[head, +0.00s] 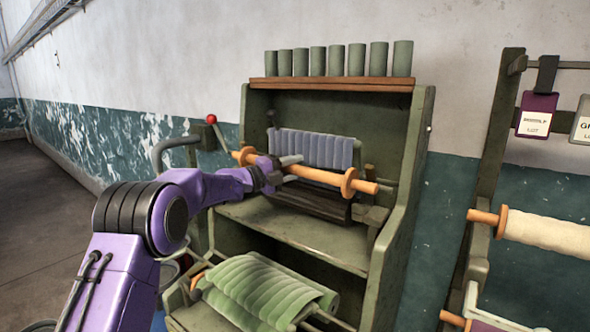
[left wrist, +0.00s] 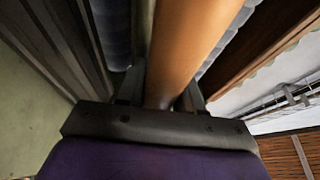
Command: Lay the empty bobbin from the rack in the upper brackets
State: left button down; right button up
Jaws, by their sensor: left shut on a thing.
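The empty bobbin (head: 325,177) is a bare orange wooden rod with a round flange near each end. My left gripper (head: 289,169) is shut on its shaft, left of its middle, in front of the upper bay of the green machine (head: 412,150). The bobbin slants slightly down to the right. In the left wrist view the bobbin's shaft (left wrist: 188,45) runs up between the fingers (left wrist: 163,92). Part of an upper bracket (head: 370,176) seems to show by the bobbin's right end; I cannot tell whether they touch. My right gripper is out of view.
A grey-lilac ribbed roll (head: 312,148) hangs just behind the bobbin. A green ribbed roll (head: 262,290) lies below. Several green cylinders (head: 357,60) stand on the top shelf (head: 335,86). The rack (head: 487,180) at the right holds a cream-wound bobbin (head: 548,233). A red-knobbed lever (head: 212,119) stands left.

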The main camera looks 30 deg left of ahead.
pick_arm(q)
jog(key=shift+f, duration=0.1)
dwell(0.3)
jog(key=shift+f+b, duration=1.2)
jog(key=shift+b, duration=0.1)
jog(key=shift+f+b, duration=0.45)
jog(key=shift+b, duration=0.05)
jog(key=shift+f+b, duration=0.15)
jog(key=shift+b, duration=0.2)
